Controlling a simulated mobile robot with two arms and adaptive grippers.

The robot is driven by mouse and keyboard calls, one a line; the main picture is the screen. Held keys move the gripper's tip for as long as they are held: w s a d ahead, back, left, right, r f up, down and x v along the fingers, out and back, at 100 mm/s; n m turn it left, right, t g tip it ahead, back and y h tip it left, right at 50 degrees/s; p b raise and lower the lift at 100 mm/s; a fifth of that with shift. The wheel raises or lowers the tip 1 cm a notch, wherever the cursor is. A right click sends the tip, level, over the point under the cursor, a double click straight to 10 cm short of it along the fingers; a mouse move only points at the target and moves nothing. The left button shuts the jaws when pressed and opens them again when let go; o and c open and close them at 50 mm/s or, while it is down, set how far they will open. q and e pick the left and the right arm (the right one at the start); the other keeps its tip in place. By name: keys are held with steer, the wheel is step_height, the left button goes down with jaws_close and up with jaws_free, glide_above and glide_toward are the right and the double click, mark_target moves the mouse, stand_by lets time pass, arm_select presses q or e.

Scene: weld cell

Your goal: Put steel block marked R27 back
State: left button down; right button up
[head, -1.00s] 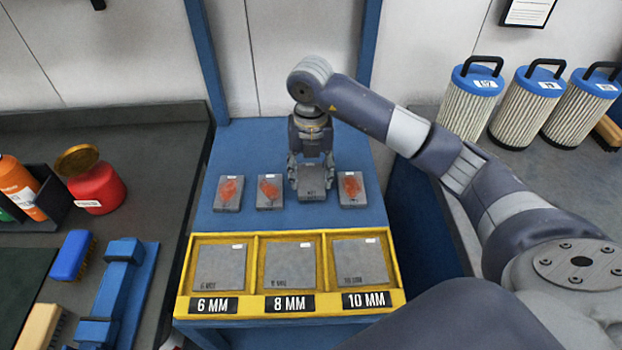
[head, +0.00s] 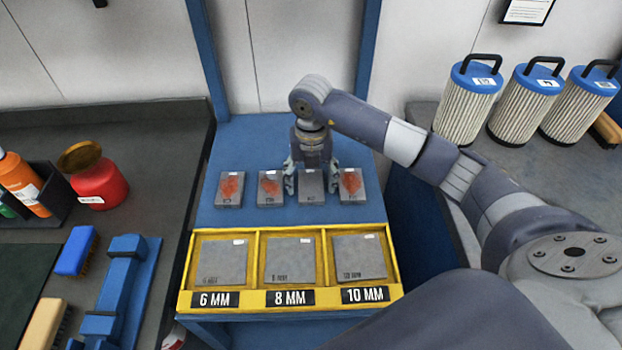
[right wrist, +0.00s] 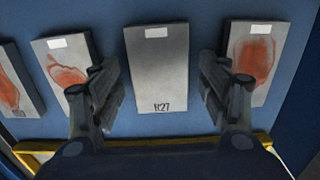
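The steel block marked R27 (head: 311,186) is a plain grey block lying on the blue table, third from the left in a row of blocks. In the right wrist view the block (right wrist: 157,70) shows its R27 marking and a white label. My right gripper (head: 311,184) is open, with one finger on each side of the block. In the right wrist view the gripper (right wrist: 165,95) has visible gaps between its fingers and the block. My left gripper is not in view.
Blocks with red-orange patches lie beside R27: two to the left (head: 270,187), one to the right (head: 351,185). In front, a yellow tray (head: 259,262) has 6 MM, 8 MM and 10 MM compartments, each holding a grey plate. Blue-capped filter cylinders (head: 466,108) stand at right.

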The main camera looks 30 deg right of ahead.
mark_target(311, 184)
steer(key=shift+r, duration=0.15)
step_height(311, 184, up, 12)
steer(key=b, duration=0.1)
steer(key=shift+b, duration=0.35)
stand_by(0.5)
